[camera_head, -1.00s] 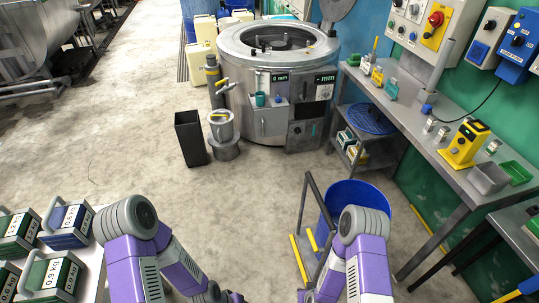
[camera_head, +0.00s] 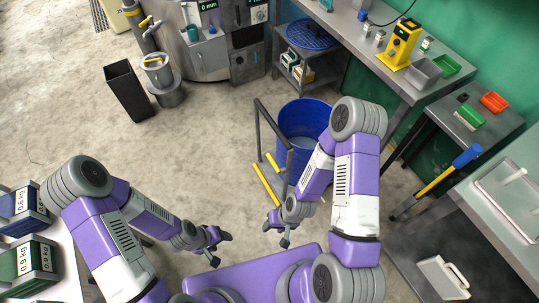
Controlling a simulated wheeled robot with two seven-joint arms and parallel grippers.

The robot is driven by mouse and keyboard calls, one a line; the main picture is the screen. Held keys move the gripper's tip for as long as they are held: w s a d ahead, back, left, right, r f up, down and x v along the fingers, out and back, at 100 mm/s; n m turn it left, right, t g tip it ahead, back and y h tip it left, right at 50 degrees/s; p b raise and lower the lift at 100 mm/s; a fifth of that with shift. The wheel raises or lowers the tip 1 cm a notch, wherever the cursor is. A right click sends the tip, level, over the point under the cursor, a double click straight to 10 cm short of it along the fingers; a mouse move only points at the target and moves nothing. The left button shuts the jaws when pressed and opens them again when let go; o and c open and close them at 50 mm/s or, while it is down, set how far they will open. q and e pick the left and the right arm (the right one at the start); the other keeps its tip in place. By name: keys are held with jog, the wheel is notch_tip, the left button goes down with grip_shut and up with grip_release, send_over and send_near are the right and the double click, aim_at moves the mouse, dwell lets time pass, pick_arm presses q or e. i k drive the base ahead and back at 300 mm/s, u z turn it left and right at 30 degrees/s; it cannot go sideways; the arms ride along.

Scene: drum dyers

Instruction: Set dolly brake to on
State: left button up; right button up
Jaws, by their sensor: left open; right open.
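The dolly's grey handle frame (camera_head: 273,142) stands upright at the left of a blue drum (camera_head: 304,116), right of the picture's middle. A long yellow bar (camera_head: 266,186) lies low at the frame's foot, and a shorter yellow piece (camera_head: 272,161) sits beside it. I cannot tell which part is the brake or how it is set. My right gripper (camera_head: 276,232) is open and empty, nearer to me than the yellow bar and apart from it. My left gripper (camera_head: 220,244) is open and empty over the floor, further left. My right arm hides part of the drum.
A black bin (camera_head: 129,91) and a metal pail (camera_head: 157,72) stand before the steel machine (camera_head: 204,55). A workbench (camera_head: 350,45) and a side table (camera_head: 478,125) line the right. Labelled weights (camera_head: 35,262) sit on a table at lower left. The floor left of the dolly is clear.

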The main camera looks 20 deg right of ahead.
aim_at(301, 122)
jog(key=z, duration=0.4)
jog(key=k, duration=0.45)
jog(key=z, duration=0.75)
jog(key=i, duration=0.7)
jog(key=u, duration=0.2)
